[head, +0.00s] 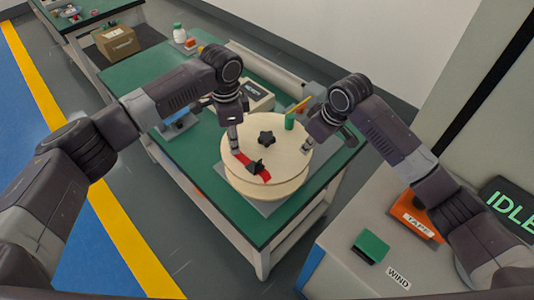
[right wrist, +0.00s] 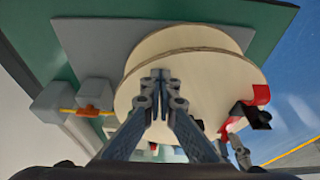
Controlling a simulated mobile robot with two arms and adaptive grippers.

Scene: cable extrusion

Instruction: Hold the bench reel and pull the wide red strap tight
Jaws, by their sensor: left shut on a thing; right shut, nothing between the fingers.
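The bench reel (head: 285,155) is a pale wooden drum with a dark star knob in its middle, lying on a grey plate on the green bench. The wide red strap (head: 242,158) lies across its near left edge with a black buckle (head: 256,167); it also shows at the right in the right wrist view (right wrist: 236,117). My left gripper (head: 236,150) is shut at the strap's upper left end; its fingertips are partly hidden. My right gripper (head: 306,150) is shut and empty at the reel's right side; its closed fingers (right wrist: 160,76) show in front of the reel's face.
A green post (head: 290,121) and an orange lever (head: 301,105) stand behind the reel. A grey cabinet at the right front carries a green block (head: 371,246), an orange TAPE tray (head: 414,222) and an IDLE display (head: 512,208). A cardboard box (head: 117,41) sits far left.

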